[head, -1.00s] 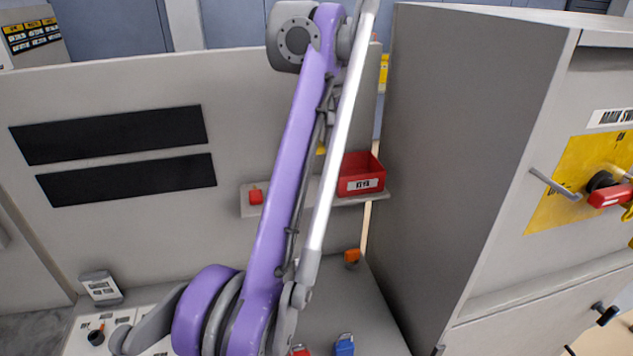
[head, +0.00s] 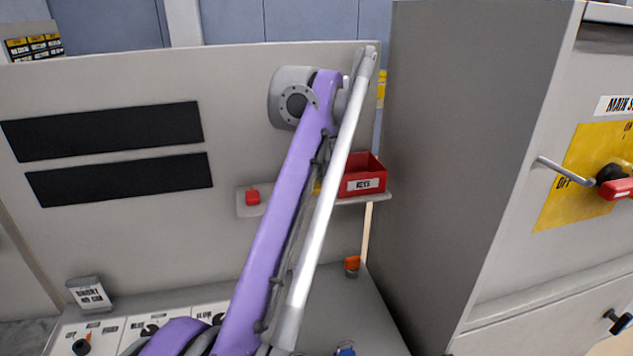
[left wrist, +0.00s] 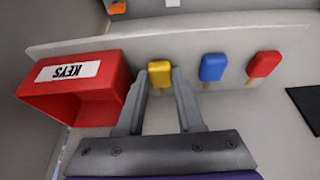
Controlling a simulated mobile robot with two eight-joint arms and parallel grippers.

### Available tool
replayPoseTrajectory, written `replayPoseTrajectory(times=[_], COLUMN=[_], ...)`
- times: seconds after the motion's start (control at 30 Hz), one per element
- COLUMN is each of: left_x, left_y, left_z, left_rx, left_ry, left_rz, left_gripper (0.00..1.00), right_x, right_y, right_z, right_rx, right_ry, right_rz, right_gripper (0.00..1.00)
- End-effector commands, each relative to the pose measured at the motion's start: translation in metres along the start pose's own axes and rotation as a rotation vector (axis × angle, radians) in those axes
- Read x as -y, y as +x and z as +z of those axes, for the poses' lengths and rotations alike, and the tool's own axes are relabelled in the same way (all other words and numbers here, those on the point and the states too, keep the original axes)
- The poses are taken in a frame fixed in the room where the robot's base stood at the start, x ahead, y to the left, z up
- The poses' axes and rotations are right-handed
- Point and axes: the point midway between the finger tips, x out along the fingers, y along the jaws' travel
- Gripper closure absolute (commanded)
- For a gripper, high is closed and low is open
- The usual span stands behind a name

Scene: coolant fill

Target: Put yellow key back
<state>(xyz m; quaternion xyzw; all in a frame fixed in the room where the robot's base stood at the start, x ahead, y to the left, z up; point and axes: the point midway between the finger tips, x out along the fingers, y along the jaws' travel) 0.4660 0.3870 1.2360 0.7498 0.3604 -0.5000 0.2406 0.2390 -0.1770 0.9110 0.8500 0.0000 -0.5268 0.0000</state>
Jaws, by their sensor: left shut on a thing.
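The yellow key (left wrist: 160,74) shows in the left wrist view between the two fingers of my left gripper (left wrist: 160,79), which is shut on it. It is in front of the pale shelf (left wrist: 220,38); I cannot tell whether it touches the shelf. A bit of the yellow key (head: 317,187) shows in the head view beside my purple arm, which hides the gripper there. My right gripper is not in view.
A blue key (left wrist: 212,67) and a red key (left wrist: 263,64) are in a row beside the yellow one. A tall grey cabinet (head: 460,150) stands right of the shelf. An orange-topped item (head: 352,264) and a blue item (head: 345,349) are on the bench below.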

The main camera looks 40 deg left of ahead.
Motion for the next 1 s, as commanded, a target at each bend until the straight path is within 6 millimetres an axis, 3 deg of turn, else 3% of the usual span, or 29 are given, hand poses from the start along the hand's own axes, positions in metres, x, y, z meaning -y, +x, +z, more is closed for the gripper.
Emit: replayPoseTrajectory(times=[0.03,0.07,0.13,0.43,0.57,1.0], left_x=[0.0,0.0,0.0,0.0,0.0,-0.001], left_y=[0.002,0.003,0.002,0.001,-0.011,-0.102], left_z=[0.001,0.001,0.001,0.0,-0.001,-0.002], left_rx=[0.0,0.0,0.0,0.0,-0.001,-0.002], left_ry=[0.0,0.0,0.0,0.0,0.001,0.001], left_rz=[0.0,0.0,0.0,0.0,0.001,0.003], left_gripper=[1.0,0.62,0.52,0.52,0.52,0.52], right_x=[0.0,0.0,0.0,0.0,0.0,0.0], right_y=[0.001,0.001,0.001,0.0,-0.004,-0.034], right_z=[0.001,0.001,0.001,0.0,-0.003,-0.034], right_rx=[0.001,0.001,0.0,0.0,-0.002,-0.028], right_ry=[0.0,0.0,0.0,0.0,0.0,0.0], right_rz=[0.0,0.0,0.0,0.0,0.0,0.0], right_gripper=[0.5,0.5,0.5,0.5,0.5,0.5])
